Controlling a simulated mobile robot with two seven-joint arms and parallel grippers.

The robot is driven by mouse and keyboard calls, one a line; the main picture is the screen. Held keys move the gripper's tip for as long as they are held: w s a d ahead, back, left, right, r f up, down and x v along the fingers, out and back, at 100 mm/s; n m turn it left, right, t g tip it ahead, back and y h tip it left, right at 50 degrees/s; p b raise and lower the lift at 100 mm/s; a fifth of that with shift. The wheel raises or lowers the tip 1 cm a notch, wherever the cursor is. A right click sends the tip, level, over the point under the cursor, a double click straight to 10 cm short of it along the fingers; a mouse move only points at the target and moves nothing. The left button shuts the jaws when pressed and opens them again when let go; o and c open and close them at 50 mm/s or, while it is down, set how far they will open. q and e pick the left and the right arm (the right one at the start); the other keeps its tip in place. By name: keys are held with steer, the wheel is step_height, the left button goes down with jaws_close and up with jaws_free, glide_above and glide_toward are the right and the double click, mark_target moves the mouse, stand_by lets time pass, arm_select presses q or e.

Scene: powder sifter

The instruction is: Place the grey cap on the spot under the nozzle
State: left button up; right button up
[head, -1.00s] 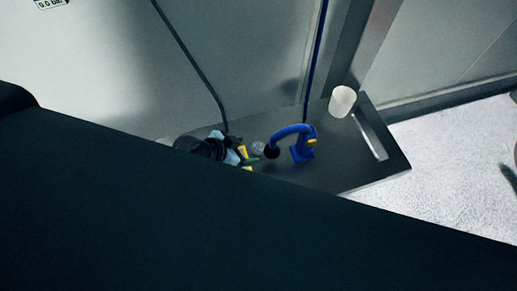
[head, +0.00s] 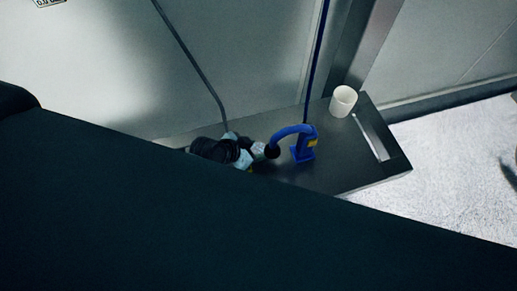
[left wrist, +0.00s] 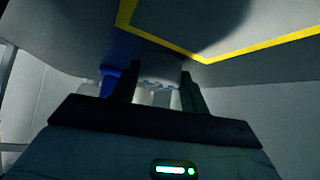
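The blue curved nozzle (head: 290,131) with a black tip stands on the dark bench in the head view. A small pale grey piece (head: 258,150), which looks like the grey cap, is just left of the black tip. My left gripper (head: 249,154) is close to it from the left. In the left wrist view, the pale round cap (left wrist: 160,72) is between my two fingers (left wrist: 160,86). Whether they press on it is unclear. The spot under the nozzle is hidden. My right gripper is not in view.
A white cup (head: 343,101) stands at the back right of the bench (head: 330,175). A slot-like handle is near its right edge. Cables hang behind against the wall. A yellow outline (left wrist: 128,14) shows in the left wrist view. My dark body hides the bench's front.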

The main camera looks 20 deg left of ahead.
arm_select(q)
steer(key=c, duration=0.5)
steer(key=shift+o, duration=0.2)
